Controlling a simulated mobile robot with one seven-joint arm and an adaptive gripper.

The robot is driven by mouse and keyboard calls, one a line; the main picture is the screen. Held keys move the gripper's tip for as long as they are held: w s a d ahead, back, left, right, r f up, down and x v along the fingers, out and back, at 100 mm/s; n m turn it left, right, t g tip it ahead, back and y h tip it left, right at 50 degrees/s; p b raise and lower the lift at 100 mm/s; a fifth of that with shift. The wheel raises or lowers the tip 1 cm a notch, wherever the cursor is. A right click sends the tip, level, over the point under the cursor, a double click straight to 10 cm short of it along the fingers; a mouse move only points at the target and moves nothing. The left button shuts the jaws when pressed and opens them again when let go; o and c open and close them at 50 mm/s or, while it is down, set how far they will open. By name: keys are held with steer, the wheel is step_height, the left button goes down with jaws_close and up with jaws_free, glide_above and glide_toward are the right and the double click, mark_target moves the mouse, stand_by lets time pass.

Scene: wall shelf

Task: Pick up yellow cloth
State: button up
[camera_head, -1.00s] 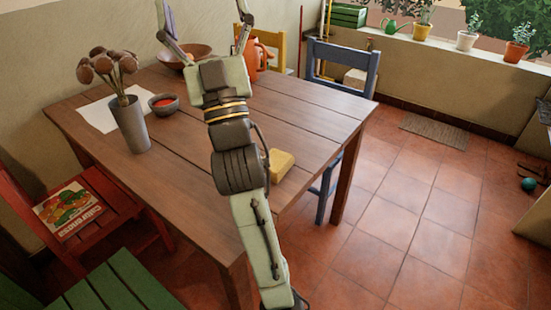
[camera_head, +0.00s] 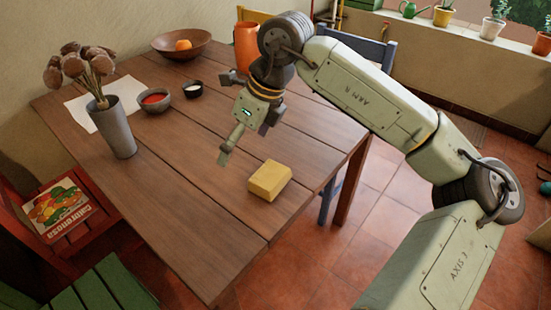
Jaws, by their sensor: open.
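The yellow cloth (camera_head: 269,180) looks like a small folded block. It lies on the right part of the wooden table (camera_head: 190,205), near the table's right edge. My gripper (camera_head: 224,118) is above the table, up and left of the cloth in the picture and apart from it. Its fingers are spread wide with nothing between them. The cloth is in full view.
A grey vase (camera_head: 118,130) with dried flowers, a small bowl with red content (camera_head: 155,99), a small dark cup (camera_head: 193,90), a wooden bowl (camera_head: 181,44) with an orange fruit, and an orange jug (camera_head: 246,48) stand further back. The table's front middle is clear.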

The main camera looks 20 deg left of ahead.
steer(key=w+d+f+m+t+h, duration=0.1)
steer(key=w+d+h, duration=0.1)
steer(key=w+d, duration=0.3)
steer(key=p, duration=0.1)
glide_above(271, 174)
steer(key=shift+h, duration=0.3)
steer(key=f, duration=0.5)
steer(key=shift+d, duration=0.4)
steer(key=shift+a+f+p, duration=0.25)
steer(key=shift+f+p, duration=0.35)
steer(key=shift+f, duration=0.9)
steer(key=shift+a+f+p, duration=0.2)
steer(key=shift+f+p, duration=0.35)
steer(key=shift+f, duration=0.95)
steer(key=shift+c, duration=0.4)
steer(key=c, duration=0.9)
steer(key=shift+o, duration=0.2)
steer(key=shift+r, duration=0.1)
